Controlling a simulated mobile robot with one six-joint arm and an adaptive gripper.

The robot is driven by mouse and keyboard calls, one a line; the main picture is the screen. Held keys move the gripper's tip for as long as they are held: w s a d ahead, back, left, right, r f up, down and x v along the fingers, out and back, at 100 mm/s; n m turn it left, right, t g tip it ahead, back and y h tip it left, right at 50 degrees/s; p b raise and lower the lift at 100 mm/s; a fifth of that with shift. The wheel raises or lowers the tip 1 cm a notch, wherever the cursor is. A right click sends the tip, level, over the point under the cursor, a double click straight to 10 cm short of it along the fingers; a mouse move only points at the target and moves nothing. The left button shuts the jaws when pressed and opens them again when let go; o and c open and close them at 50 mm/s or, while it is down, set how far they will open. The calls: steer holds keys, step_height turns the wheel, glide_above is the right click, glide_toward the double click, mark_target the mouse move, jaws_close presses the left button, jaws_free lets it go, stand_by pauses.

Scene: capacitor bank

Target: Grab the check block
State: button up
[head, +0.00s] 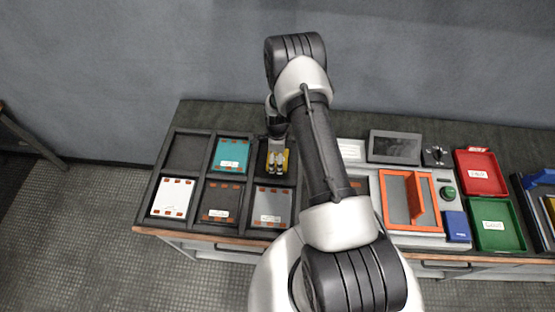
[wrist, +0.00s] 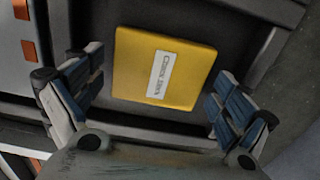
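The check block (wrist: 161,68) is a flat yellow block with a white label on its top. It lies in a dark compartment of the black tray and is slightly rotated in the wrist view. In the head view its yellow edge (head: 286,157) shows in the top right compartment, mostly hidden by my gripper. My gripper (wrist: 158,98) is open, with one finger on the left and one on the right of the block in the wrist view. Gaps show between both fingers and the block. My gripper (head: 277,167) is above that compartment in the head view.
The black tray (head: 207,155) also holds a teal block (head: 232,154), a white block (head: 172,198), a brown block (head: 221,201) and a grey block (head: 271,206). Its top left compartment is empty. An orange-framed fixture (head: 411,202), red tray (head: 480,173) and green tray (head: 496,225) stand to the right.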

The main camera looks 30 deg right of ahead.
steer(key=c, duration=1)
steer(key=shift+r, duration=0.1)
